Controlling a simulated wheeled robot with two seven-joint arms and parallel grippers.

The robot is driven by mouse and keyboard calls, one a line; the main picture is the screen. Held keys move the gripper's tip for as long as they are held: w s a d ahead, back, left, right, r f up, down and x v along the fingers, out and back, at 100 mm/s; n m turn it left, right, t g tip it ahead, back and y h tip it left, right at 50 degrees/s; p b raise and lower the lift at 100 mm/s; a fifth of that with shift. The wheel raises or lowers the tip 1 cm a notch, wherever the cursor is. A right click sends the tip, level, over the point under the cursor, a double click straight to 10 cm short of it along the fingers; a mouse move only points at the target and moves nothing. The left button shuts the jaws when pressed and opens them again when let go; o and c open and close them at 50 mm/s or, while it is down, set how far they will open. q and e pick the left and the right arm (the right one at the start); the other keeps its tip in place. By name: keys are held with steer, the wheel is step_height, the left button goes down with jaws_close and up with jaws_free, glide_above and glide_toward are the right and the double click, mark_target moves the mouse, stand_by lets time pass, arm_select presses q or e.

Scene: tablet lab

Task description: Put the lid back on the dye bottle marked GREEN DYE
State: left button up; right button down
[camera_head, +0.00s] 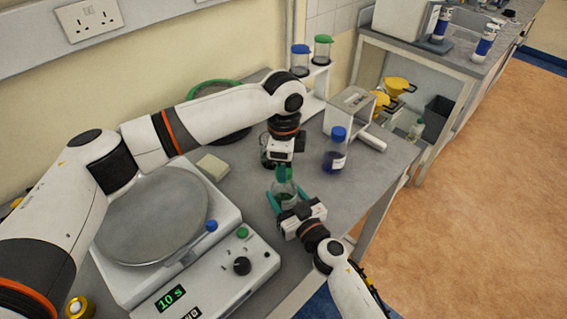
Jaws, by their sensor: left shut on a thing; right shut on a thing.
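The bottle (286,192) is clear with green liquid in it and stands upright near the front of the bench. Its label cannot be read from here. My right gripper (284,199) comes in from the lower right and is shut around the bottle's body. My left gripper (281,168) points down from above and is shut on the green lid (284,175). The lid is right at the bottle's mouth. I cannot tell whether it is seated on the neck or just above it.
A white stand (315,85) holds blue- and green-lidded containers behind. A machine with a round plate (150,215) and a control box (215,275) fills the left.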

arm_select(q)
steer(key=m, duration=1.4)
steer(key=shift+m, duration=0.4)
steer(key=m, duration=0.4)
steer(key=shift+w, duration=0.1)
steer(key=m, duration=0.7)
steer(key=shift+d+r+m, duration=0.1)
steer(key=shift+d+m, duration=0.2)
steer(key=shift+d, duration=0.05)
steer(key=shift+a+m, duration=0.15)
steer(key=shift+m, duration=0.45)
